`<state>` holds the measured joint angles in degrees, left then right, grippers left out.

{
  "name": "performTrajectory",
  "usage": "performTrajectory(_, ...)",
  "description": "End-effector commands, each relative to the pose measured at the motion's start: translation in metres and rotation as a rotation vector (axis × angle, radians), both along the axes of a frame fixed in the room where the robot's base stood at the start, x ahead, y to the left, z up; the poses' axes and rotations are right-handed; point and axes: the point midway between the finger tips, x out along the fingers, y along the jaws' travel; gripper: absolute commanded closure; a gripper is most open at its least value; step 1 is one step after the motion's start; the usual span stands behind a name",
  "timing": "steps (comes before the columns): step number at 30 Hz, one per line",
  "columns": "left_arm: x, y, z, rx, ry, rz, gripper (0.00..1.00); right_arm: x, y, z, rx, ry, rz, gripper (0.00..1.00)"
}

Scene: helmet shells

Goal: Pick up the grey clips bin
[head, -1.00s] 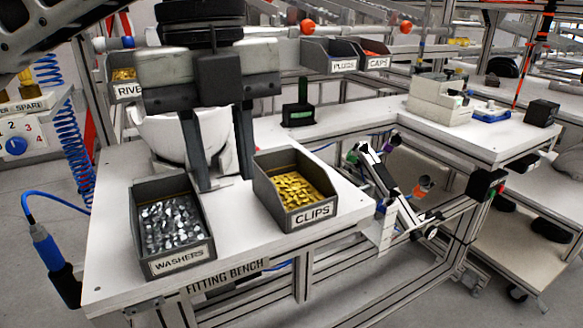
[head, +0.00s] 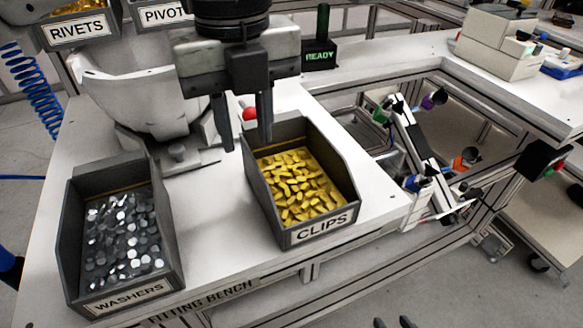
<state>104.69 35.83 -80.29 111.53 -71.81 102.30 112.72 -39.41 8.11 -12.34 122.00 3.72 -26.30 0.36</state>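The grey clips bin (head: 351,203) stands upright on the white fitting bench, full of yellow clips, its CLIPS label facing front. My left gripper (head: 247,146) points down at the bin's back left corner. Its two fingers are apart with nothing between them that I can see them hold. In the picture they straddle the top of the bin's left wall; I cannot tell whether they touch it. My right gripper (head: 394,322) shows only as two dark fingertips, apart, at the bottom edge, in front of the bench.
The washers bin (head: 170,240) stands left of the clips bin on the fitting bench (head: 205,215). A white helmet shell (head: 130,100) sits on a stand behind. A READY display (head: 320,55) stands behind.

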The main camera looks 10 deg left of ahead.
Motion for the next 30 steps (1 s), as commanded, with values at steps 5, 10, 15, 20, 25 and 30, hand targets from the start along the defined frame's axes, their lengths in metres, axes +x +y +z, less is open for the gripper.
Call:
performTrajectory(5, 0.0, 0.0, -0.018, 0.0, 0.0, 0.0, 0.71, 0.002, 0.0, 0.002, -0.002, -0.005, 0.0, 0.64)
performTrajectory(10, 0.001, -0.001, -0.031, 0.001, 0.003, 0.0, 0.71, 0.003, 0.0, 0.005, -0.005, -0.006, 0.001, 0.64)
performTrajectory(15, 0.003, -0.003, -0.058, 0.001, 0.003, 0.0, 0.71, 0.002, -0.001, 0.006, -0.015, 0.0, 0.003, 0.64)
performTrajectory(20, 0.003, -0.003, -0.071, 0.0, 0.001, 0.0, 0.71, 0.001, -0.002, 0.002, -0.02, 0.008, 0.005, 0.64)
performTrajectory(25, 0.003, -0.003, -0.073, -0.001, -0.001, -0.001, 0.71, 0.001, -0.002, 0.002, -0.021, 0.007, 0.006, 0.64)
performTrajectory(30, 0.003, -0.003, -0.072, -0.001, -0.001, 0.0, 1.0, 0.001, -0.002, 0.003, -0.02, 0.004, 0.005, 0.64)
